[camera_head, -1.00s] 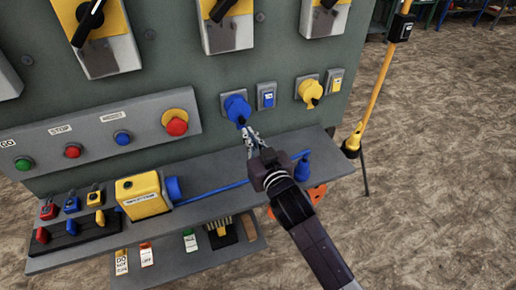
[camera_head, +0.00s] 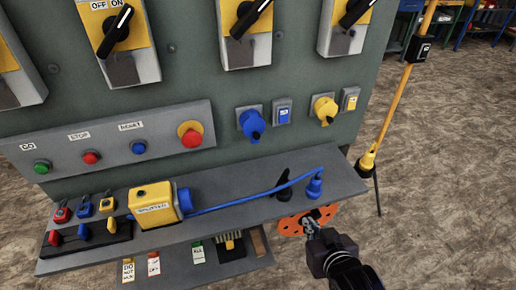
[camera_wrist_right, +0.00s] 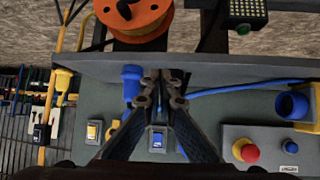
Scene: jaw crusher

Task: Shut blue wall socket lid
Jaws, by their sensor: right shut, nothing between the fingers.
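The blue wall socket (camera_head: 252,123) is on the grey-green panel, left of a small blue switch (camera_head: 283,113). A round blue cover shows at its front with a darker blue part at the lower right; I cannot tell surely whether the lid is fully shut. My right gripper (camera_head: 312,226) is shut and empty, below and right of the socket, apart from it, in front of the shelf edge. In the right wrist view, its fingertips (camera_wrist_right: 163,78) meet, and the fingers largely hide the socket; the blue switch (camera_wrist_right: 157,140) shows between them. My left gripper is out of view.
The shelf (camera_head: 230,208) below the panel carries a yellow box (camera_head: 153,205), a blue cable and an upright blue plug (camera_head: 314,187). A yellow socket (camera_head: 324,108) is to the right. An orange reel (camera_head: 292,226) is under the shelf.

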